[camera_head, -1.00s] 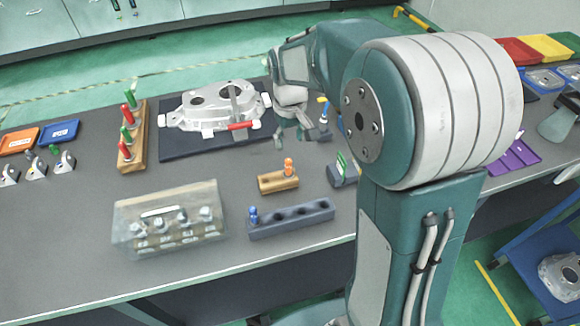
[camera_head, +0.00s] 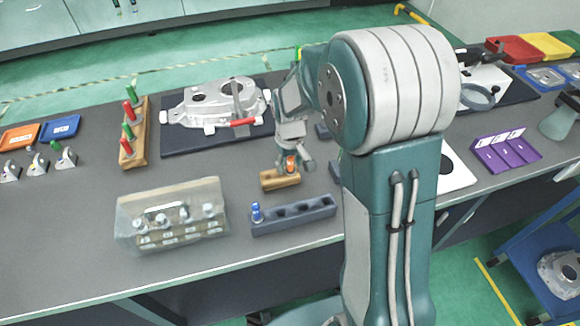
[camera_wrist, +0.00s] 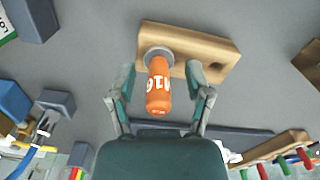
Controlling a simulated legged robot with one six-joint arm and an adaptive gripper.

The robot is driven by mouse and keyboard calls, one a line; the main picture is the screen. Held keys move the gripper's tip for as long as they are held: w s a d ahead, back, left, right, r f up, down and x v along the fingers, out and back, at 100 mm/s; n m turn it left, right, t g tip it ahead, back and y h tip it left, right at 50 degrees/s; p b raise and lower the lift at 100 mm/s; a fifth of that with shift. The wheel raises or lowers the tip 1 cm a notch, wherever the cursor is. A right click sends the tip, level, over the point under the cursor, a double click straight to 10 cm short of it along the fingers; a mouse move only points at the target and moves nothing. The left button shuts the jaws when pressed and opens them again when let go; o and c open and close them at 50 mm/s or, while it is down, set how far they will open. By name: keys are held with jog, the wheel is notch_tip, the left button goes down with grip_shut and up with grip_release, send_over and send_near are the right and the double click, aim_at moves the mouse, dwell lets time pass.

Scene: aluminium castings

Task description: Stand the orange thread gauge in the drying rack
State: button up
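The orange thread gauge (camera_head: 291,164) stands in a small wooden block (camera_head: 271,182) on the bench. In the wrist view the orange gauge (camera_wrist: 158,92) rises from a hole at one end of the wooden block (camera_wrist: 207,50). My gripper (camera_wrist: 161,70) is open, with a finger on each side of the gauge and visible gaps between. In the head view my gripper (camera_head: 292,160) is low at the block and partly hides the gauge. The drying rack, seemingly the dark grey bar with a row of holes (camera_head: 293,224), holds a blue gauge (camera_head: 257,213) in its left end; the other holes look empty.
A clear lidded box (camera_head: 170,216) stands left of the rack. An aluminium casting (camera_head: 215,103) lies on a dark mat (camera_head: 190,145) behind. A wooden rack (camera_head: 138,150) with red and green gauges is at the left. Dark blocks stand close right of my gripper.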

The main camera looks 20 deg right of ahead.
grip_shut()
